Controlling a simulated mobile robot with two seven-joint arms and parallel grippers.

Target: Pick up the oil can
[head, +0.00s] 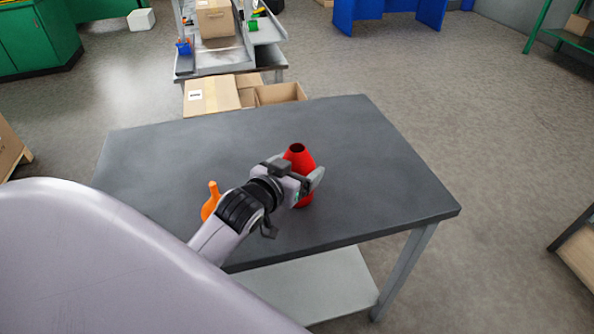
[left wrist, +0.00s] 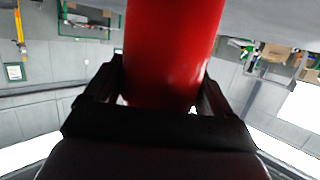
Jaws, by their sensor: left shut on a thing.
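A red, vase-shaped vessel (head: 299,160) with a dark round opening at its top is in the middle of the table. It stands nearly upright, and I cannot tell whether its base touches the tabletop. My left gripper (head: 303,181) is shut on this red vessel. In the left wrist view the red vessel (left wrist: 174,50) fills the space between the two dark fingers. An orange bottle-shaped thing with a thin neck (head: 211,199), possibly the oil can, stands left of my left gripper, partly hidden by my arm. My right gripper is not in view.
The dark grey table (head: 380,170) is otherwise bare, with free room on the right and at the back left. Cardboard boxes (head: 212,96) stand behind its far edge. A pale lower shelf (head: 318,288) shows beneath the tabletop.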

